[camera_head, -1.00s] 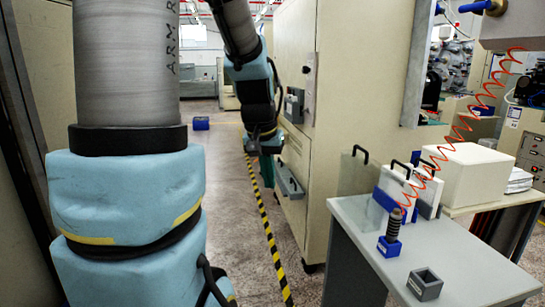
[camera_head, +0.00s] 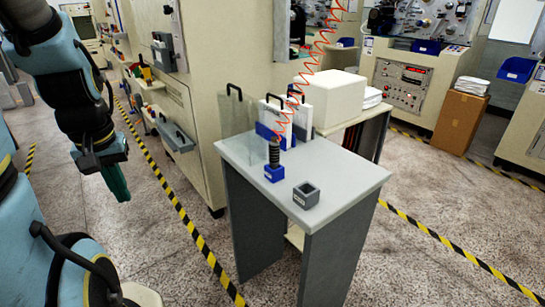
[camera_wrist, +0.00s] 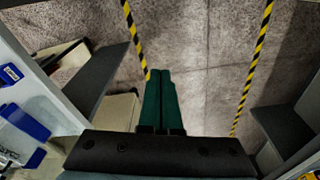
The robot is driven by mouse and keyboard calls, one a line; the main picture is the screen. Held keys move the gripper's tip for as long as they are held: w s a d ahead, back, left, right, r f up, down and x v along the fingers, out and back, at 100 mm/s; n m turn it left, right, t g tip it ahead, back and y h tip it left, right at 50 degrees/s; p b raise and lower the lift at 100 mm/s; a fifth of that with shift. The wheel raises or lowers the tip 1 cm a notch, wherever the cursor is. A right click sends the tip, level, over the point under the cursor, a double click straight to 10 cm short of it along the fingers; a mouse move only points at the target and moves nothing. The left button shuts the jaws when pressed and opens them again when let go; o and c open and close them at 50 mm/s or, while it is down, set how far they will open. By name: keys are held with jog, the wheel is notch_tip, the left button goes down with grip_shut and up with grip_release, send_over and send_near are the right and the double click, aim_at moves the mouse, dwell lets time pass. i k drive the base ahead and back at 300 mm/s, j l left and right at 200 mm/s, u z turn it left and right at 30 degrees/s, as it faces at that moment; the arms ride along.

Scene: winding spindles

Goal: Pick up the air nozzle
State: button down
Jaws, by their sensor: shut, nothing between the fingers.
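The air nozzle (camera_head: 274,153) is a dark ribbed piece standing upright in a small blue holder (camera_head: 275,173) on the grey table (camera_head: 330,166). A red coiled hose (camera_head: 300,82) runs from it up out of the picture. My gripper (camera_head: 121,194) hangs over the floor at the left, well apart from the nozzle and table. Its green fingers are shut with nothing between them. They also show closed together in the wrist view (camera_wrist: 159,73), over the floor. I cannot make out the nozzle in the wrist view.
A small grey open box (camera_head: 306,194) sits right of the nozzle. Behind it stand white panels in a blue rack (camera_head: 267,131) and a clear panel with a black handle. A white box (camera_head: 328,97) is farther back. Floor between my arm and the table is clear.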

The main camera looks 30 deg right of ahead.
aim_at(274, 144)
jog(key=u, duration=0.35)
jog(key=k+l+u, duration=0.2)
jog(key=u, duration=0.15)
jog(key=k+l+u, duration=0.15)
jog(key=u, duration=0.2)
jog(key=k+l+u, duration=0.1)
jog(key=k+u, duration=0.55)
jog(key=k, duration=0.75)
